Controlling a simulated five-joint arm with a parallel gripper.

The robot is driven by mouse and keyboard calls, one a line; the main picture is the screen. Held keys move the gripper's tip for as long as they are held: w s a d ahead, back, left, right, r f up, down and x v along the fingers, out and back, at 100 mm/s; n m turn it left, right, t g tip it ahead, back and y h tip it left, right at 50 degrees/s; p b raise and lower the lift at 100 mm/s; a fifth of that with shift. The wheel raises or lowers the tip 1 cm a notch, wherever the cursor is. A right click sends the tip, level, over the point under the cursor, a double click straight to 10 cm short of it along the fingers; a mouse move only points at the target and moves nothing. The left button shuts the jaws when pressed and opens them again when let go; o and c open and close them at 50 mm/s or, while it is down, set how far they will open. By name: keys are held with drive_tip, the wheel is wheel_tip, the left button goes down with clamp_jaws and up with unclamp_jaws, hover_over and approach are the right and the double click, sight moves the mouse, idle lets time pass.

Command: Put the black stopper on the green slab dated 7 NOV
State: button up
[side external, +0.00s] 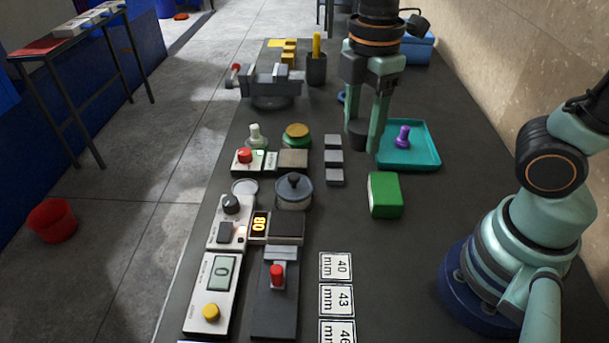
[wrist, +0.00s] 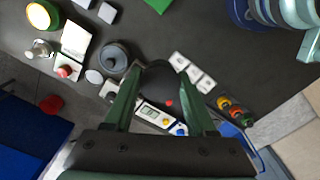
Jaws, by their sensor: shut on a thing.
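My gripper (side external: 364,136) is shut on the black stopper (side external: 358,135), held upright between its fingertips above the table. In the wrist view the stopper (wrist: 160,77) shows as a dark disc between the fingers of my gripper (wrist: 160,85). A green slab (side external: 385,195) lies on the dark table, in front of and slightly right of the stopper in the side view. Its date cannot be read from here. A green piece, likely the slab (wrist: 158,4), is cut off at the top of the wrist view.
A teal tray (side external: 425,158) holding a purple stopper (side external: 402,137) stands behind the slab. Grey blocks (side external: 334,158) and a lidded grey pot (side external: 294,190) stand left of it. White number cards (side external: 336,267) lie nearer the front. Bare table surrounds the slab's front and right.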

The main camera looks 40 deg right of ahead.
sight(384, 177)
drive_tip(key=w+d+r+m, duration=0.2)
drive_tip(key=d+r+m, duration=0.1)
drive_tip(key=d+m, duration=0.95)
drive_tip(key=shift+n, duration=0.55)
drive_tip(key=f, duration=0.6)
drive_tip(key=d+f, duration=0.1)
drive_tip(key=f, duration=1.3)
drive_tip(key=shift+d, duration=0.2)
drive_tip(key=o, duration=1.3)
drive_tip(key=shift+f, duration=0.1)
drive_tip(key=shift+o, duration=0.2)
